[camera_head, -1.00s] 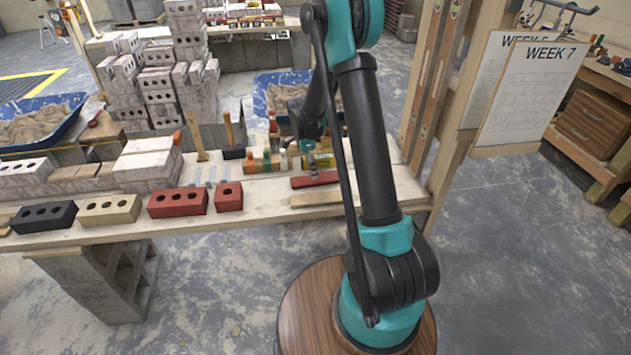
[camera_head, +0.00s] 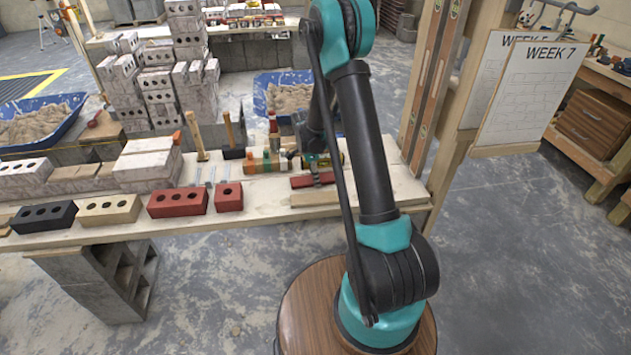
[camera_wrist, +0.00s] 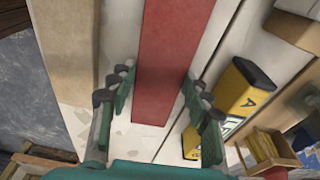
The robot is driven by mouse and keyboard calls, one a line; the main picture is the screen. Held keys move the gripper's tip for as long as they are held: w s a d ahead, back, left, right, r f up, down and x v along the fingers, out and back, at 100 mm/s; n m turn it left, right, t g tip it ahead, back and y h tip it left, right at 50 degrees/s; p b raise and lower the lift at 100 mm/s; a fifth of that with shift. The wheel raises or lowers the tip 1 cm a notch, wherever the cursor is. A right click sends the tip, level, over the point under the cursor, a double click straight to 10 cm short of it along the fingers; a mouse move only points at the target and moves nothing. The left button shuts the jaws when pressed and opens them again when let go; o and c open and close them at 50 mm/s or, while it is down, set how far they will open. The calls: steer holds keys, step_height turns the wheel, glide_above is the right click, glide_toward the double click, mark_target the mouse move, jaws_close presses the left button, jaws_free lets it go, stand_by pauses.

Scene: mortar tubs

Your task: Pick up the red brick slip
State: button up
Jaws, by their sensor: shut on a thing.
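The red brick slip (camera_head: 301,182) is a flat, narrow red bar at the right end of the bench. In the wrist view the red slip (camera_wrist: 172,50) runs lengthwise between my fingers. My gripper (camera_wrist: 156,88) has one finger on each side of the slip and is shut on it. In the head view my gripper (camera_head: 317,170) is low over the slip, partly hidden by my arm. The slip appears at bench level; I cannot tell whether it is clear of the surface.
A pale wooden strip (camera_head: 315,198) lies in front of the slip. A yellow and black box (camera_wrist: 240,97) is close to my gripper. A red holed brick (camera_head: 178,203) and a smaller red brick (camera_head: 229,196) stand left. Hammers and bottles stand behind.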

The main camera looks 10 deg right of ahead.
steer(key=c, duration=0.7)
steer(key=shift+r, duration=0.15)
